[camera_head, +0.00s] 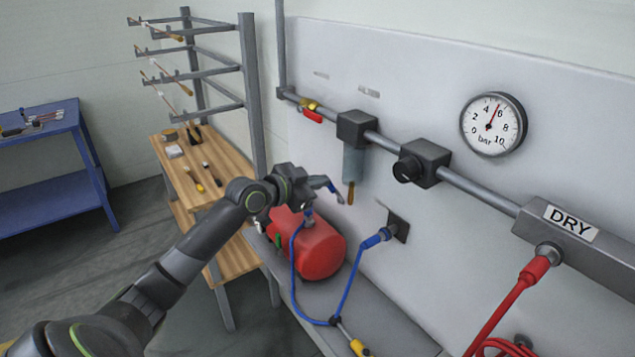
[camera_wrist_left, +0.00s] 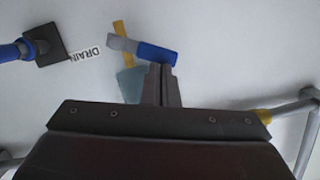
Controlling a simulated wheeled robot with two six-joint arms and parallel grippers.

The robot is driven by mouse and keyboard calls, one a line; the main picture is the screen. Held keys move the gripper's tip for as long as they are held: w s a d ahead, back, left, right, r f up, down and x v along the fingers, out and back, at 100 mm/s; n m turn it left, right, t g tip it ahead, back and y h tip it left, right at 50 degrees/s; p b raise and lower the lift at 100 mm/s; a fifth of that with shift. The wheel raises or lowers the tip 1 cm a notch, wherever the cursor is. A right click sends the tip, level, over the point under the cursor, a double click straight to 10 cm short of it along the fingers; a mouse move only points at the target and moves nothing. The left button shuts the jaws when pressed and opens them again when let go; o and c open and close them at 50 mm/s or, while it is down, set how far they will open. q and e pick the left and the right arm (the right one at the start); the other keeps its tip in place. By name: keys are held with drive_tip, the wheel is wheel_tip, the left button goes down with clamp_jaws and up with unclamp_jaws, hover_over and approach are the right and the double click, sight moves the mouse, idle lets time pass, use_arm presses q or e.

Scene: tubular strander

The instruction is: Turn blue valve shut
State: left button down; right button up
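The blue valve (camera_head: 320,183) has a blue grip and a grey metal lever running towards the brass drain piece (camera_head: 351,193) under the filter bowl (camera_head: 353,165). In the left wrist view, the blue grip (camera_wrist_left: 157,53) lies crosswise at my fingertips, with its grey lever to the left and the yellow brass piece behind. My left gripper (camera_head: 308,186) is at the grip end of the lever. Its fingers (camera_wrist_left: 161,70) are together, and their tips overlap the lower edge of the grip; I cannot tell whether they touch it. My right gripper is not in view.
A DRAIN label (camera_wrist_left: 85,54) is on the wall. A red tank (camera_head: 318,248) and blue hose (camera_head: 350,280) are below my gripper. A red-handled valve (camera_head: 312,116), black regulator (camera_head: 425,163) and gauge (camera_head: 493,124) are along the wall. A wooden bench (camera_head: 225,168) stands left.

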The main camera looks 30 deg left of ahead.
use_arm(q)
drive_tip(key=shift+w+a+f+n+h+b, duration=0.2)
drive_tip(key=shift+a+f+n+h+b, duration=0.15)
drive_tip(key=shift+n+b, duration=0.45)
idle(2.0)
